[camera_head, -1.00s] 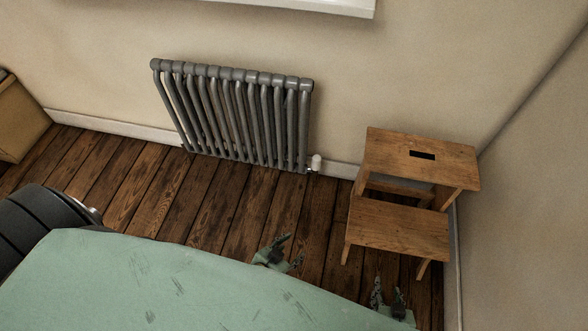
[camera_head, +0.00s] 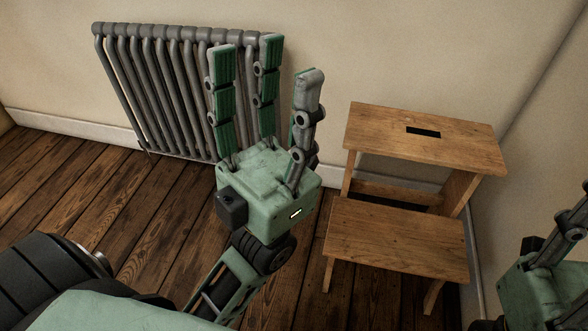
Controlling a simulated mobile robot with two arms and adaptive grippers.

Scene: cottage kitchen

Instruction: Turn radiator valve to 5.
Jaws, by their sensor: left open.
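The grey column radiator (camera_head: 150,75) stands against the wall at the upper left of the head view. Its valve is not visible; my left gripper and the radiator's lower right end overlap in the picture. My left gripper (camera_head: 265,75) is open and empty, with its three fingers pointing up in front of the radiator's right part. I cannot tell how far it is from the radiator. My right gripper (camera_head: 568,235) shows only partly at the right edge, beside the step stool, and its fingertips are cut off.
A wooden step stool (camera_head: 400,235) stands right of my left gripper, close to the wall corner. A white skirting board (camera_head: 70,125) runs along the wall. The dark plank floor (camera_head: 110,185) is clear in front of the radiator's left part.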

